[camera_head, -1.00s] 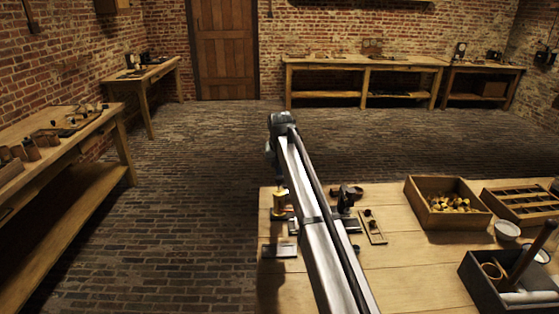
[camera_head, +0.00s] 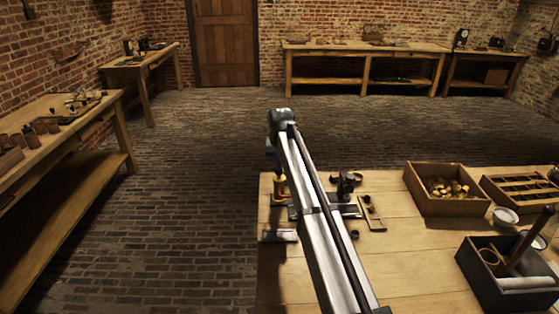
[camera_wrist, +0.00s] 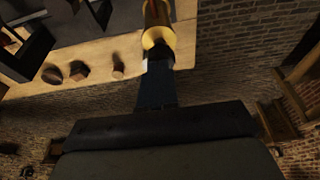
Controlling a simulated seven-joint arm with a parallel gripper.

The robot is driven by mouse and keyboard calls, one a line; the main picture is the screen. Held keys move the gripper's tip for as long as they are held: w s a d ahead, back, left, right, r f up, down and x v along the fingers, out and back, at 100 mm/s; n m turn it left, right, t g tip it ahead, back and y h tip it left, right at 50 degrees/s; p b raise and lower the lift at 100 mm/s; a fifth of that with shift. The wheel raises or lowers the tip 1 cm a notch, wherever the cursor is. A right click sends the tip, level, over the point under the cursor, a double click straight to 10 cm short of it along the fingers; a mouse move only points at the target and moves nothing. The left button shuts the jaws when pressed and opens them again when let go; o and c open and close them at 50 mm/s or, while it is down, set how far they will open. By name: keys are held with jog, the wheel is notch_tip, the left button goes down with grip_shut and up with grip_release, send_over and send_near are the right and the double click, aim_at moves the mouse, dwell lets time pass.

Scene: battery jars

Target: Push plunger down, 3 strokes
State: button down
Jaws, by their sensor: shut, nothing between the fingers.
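The plunger appears to be the brass, yellow upright piece (camera_head: 279,186) near the left end of the front table in the head view. In the wrist view its brass end (camera_wrist: 158,36) shows at the top middle. My gripper (camera_wrist: 160,58) is shut and empty, with its dark fingertips right at the brass end. I cannot tell whether they touch it. In the head view the fingers are mostly hidden by my arm, which comes down just above the brass piece. How far the plunger is pressed in cannot be seen.
Small dark fittings (camera_head: 346,185) and a little wooden board (camera_head: 372,213) lie just right of my arm. A wooden box of brass pieces (camera_head: 420,205), a divided tray (camera_head: 492,201) and a dark box (camera_head: 482,277) stand farther right. The table middle is clear.

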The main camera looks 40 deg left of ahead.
jog(key=shift+s+d+f, duration=0.1)
jog(key=shift+f, duration=0.2)
jog(key=shift+r, duration=0.45)
jog(key=w+a+v, duration=0.1)
jog(key=v, duration=1.2)
jog(key=shift+r, duration=0.45)
jog(key=shift+s, duration=0.1)
notch_tip(320, 180, up, 2)
jog(key=shift+r, duration=0.1)
jog(key=x, duration=1.2)
jog(key=shift+s+d+f, duration=0.25)
jog(key=shift+d, duration=0.05)
jog(key=shift+f, duration=0.85)
